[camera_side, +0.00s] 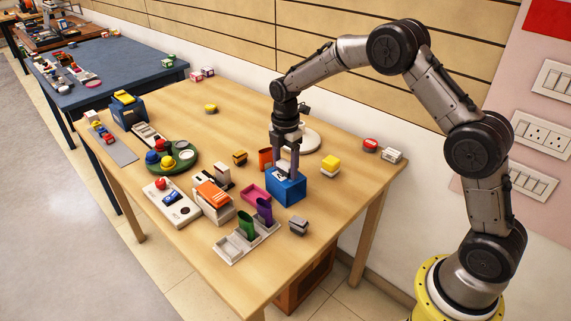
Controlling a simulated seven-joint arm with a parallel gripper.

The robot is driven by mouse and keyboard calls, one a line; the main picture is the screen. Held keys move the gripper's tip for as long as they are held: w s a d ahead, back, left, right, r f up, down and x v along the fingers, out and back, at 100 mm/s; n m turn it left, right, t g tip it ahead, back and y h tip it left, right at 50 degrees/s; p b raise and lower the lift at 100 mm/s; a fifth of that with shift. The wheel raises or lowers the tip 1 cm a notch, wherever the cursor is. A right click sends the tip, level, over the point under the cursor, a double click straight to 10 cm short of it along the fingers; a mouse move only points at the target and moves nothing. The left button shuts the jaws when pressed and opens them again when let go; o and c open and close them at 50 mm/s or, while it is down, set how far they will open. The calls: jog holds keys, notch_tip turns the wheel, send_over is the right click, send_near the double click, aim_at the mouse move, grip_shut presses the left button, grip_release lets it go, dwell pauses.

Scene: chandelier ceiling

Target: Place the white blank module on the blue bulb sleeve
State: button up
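A blue open-topped box (291,192), which looks like the blue bulb sleeve, stands near the middle right of the table. My gripper (285,172) points straight down at its top, with the fingertips at or just inside the opening. A small pale piece shows at the fingertips; it may be the white blank module, but it is too small to be sure. The two fingers stand a little apart, and I cannot tell whether they grip this piece. The inside of the box is mostly hidden.
A yellow-topped piece (330,162) and a round white plate (307,142) are close by.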

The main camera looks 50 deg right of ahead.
aim_at(286, 163)
jog(key=o, duration=0.3)
jog(key=shift+r, duration=0.1)
notch_tip(286, 163, up, 12)
jog(key=shift+r, duration=0.15)
dwell(0.3)
jog(key=s+a+r+m+t, duration=0.25)
jog(key=s+r+m, duration=0.65)
jog(key=s, duration=0.5)
jog(key=s+f+m+t, duration=0.3)
jog(key=s+m, duration=0.6)
jog(key=s, duration=1)
